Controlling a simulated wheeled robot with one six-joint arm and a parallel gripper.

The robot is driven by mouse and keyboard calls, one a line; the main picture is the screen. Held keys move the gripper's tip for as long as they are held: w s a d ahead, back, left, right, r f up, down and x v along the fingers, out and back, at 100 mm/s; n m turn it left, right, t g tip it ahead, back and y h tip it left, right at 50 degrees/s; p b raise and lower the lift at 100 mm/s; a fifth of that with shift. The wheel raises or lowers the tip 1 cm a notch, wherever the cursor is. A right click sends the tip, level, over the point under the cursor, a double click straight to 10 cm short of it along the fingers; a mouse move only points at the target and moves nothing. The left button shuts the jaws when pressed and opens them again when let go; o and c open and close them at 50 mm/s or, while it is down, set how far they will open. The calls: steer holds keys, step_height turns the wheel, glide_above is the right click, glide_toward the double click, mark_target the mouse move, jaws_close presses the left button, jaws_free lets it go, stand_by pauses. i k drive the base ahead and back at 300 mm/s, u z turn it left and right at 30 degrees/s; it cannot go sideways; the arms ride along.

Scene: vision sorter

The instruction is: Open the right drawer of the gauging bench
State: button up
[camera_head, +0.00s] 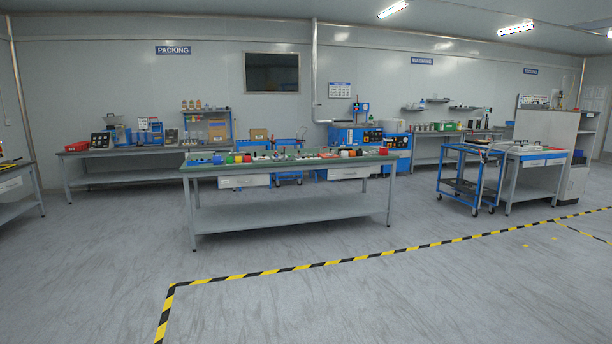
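No label in view reads gauging, so I cannot tell for sure which bench is the gauging bench. A long bench (290,162) with a green-grey top stands in the middle. Under its top are a left drawer (245,181) and a right drawer (349,173), both pale-fronted and seemingly closed. At the right, a smaller bench (515,152) also has pale drawer fronts (544,162) under its top. A bench at the far left edge (12,166) is cut off, with one pale drawer front (9,185) showing. My gripper is not in view.
A blue trolley (468,180) stands close to the left side of the right-hand bench. Black and yellow floor tape (330,263) runs across the foreground. The grey floor (290,305) in front of the middle bench is clear. A packing bench (120,152) stands at the back wall.

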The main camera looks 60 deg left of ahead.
mark_target(339, 173)
steer(key=u, duration=1.7)
steer(key=i, duration=1.05)
steer(key=z, duration=0.3)
steer(key=i, duration=4.3)
steer(key=u, duration=0.45)
steer(key=i, duration=1.75)
steer(key=u, duration=0.15)
